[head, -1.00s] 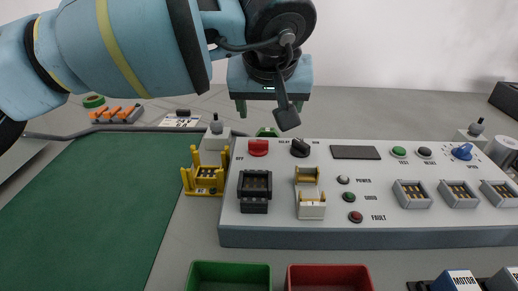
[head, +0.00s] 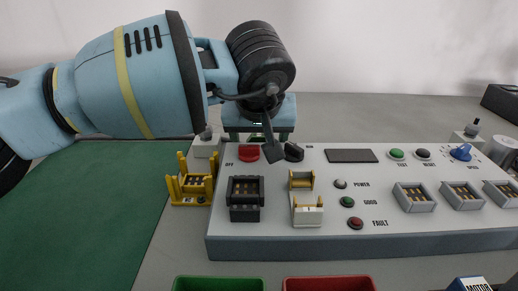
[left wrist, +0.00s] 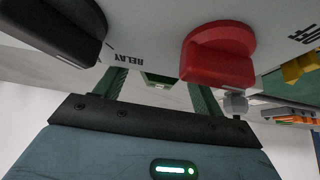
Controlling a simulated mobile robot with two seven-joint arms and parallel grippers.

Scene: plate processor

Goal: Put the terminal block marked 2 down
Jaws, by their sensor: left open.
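My left gripper (head: 258,136) is low behind the back edge of the control panel, its fingers pointing down. In the left wrist view its two dark green fingers (left wrist: 160,84) stand apart. A small green block (left wrist: 159,79) shows between them, with a gap visible on each side. It may be the terminal block, but no number 2 is readable. In the head view this spot is mostly hidden by the gripper and the panel's knobs. My right gripper is not in view.
The grey control panel (head: 300,240) has a red knob (head: 248,153) and a black knob (head: 293,152) close to the gripper. A yellow fixture (head: 193,188) stands left of the panel. A green bin (head: 218,283) and a red bin (head: 328,284) are in front. The green mat (head: 80,220) is clear.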

